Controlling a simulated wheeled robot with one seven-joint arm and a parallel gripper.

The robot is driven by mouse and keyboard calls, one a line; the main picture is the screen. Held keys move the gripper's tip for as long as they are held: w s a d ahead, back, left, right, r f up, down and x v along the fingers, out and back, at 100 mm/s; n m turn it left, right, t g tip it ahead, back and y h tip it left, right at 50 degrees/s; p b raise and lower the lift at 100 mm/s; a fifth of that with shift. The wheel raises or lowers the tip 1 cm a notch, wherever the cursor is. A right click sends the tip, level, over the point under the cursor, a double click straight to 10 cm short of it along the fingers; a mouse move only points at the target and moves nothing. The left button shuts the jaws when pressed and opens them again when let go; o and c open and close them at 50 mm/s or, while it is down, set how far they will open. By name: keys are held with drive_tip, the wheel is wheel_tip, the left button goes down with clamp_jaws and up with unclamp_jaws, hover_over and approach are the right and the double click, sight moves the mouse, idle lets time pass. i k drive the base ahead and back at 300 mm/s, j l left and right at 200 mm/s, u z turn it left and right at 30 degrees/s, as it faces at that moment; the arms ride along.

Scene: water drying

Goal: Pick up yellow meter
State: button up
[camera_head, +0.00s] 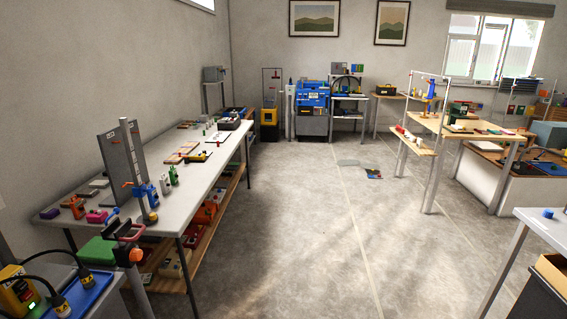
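A yellow boxy device (17,294) with a small green light and black cables stands at the bottom left corner, partly cut off by the picture edge; it may be the yellow meter. A blue tray (92,292) lies beside it with black and yellow cable ends over it. My gripper is not in view.
A long white table (168,195) with small tools and a loaded lower shelf runs along the left. A wooden table (462,126) and a white table (548,222) stand at right. The concrete floor (300,220) between is mostly clear, with small flat items (373,174) further back.

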sight(193, 156)
drive_tip(key=i, duration=1.9)
drive_tip(key=i+j+u, duration=0.1)
drive_tip(key=i+u, duration=0.2)
drive_tip(key=i, duration=0.3)
drive_tip(key=i+u, duration=0.3)
drive_tip(key=i, duration=0.3)
drive_tip(key=i+l+u, duration=0.3)
drive_tip(key=i, duration=0.25)
drive_tip(key=i+u, duration=0.1)
drive_tip(key=i, duration=0.25)
